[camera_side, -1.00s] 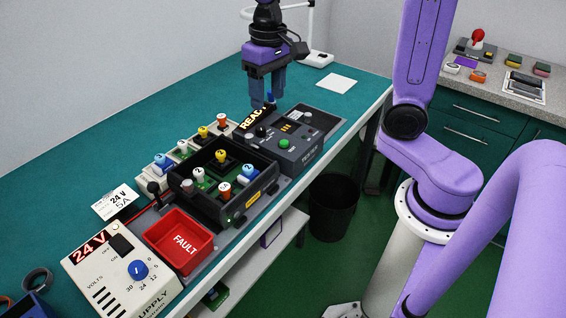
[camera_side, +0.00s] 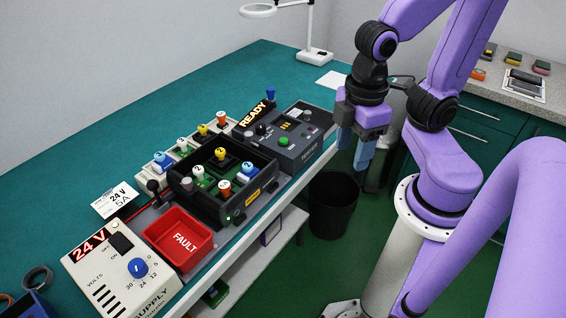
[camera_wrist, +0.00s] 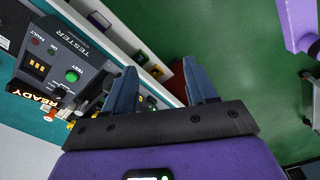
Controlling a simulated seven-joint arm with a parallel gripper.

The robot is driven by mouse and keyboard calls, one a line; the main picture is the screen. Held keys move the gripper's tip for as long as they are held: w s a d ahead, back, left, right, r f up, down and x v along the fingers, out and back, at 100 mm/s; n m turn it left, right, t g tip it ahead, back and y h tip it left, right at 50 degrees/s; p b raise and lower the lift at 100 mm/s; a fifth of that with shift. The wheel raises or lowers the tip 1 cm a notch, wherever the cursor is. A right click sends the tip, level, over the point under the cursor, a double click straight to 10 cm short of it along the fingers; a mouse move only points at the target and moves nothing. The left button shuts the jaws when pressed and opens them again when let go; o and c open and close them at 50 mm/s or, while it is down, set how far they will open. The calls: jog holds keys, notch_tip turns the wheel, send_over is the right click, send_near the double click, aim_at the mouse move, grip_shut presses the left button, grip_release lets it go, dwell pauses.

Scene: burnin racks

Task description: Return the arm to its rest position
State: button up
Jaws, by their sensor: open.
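My gripper (camera_side: 355,150) hangs at the right of the bench's front edge in the side view, its blue fingers pointing down, apart and empty. It is clear of the tester (camera_side: 285,140) and above the level of the bench edge. In the wrist view my gripper's two fingers (camera_wrist: 168,88) are spread, with nothing between them but the bench front and green floor behind. My purple arm is folded back near its base on the right of the side view.
The black rack (camera_side: 247,203) with colour-topped parts, the red FAULT bin (camera_side: 178,238) and the 24 V supply (camera_side: 122,275) stand on the teal bench (camera_side: 90,140). A black waste bin (camera_side: 333,205) stands on the floor below my gripper. A magnifier lamp (camera_side: 314,56) stands behind.

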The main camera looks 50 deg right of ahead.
jog(key=shift+s+d+f+n, duration=0.2)
jog(key=shift+s+n, duration=0.2)
jog(key=shift+s, duration=0.25)
dwell(0.8)
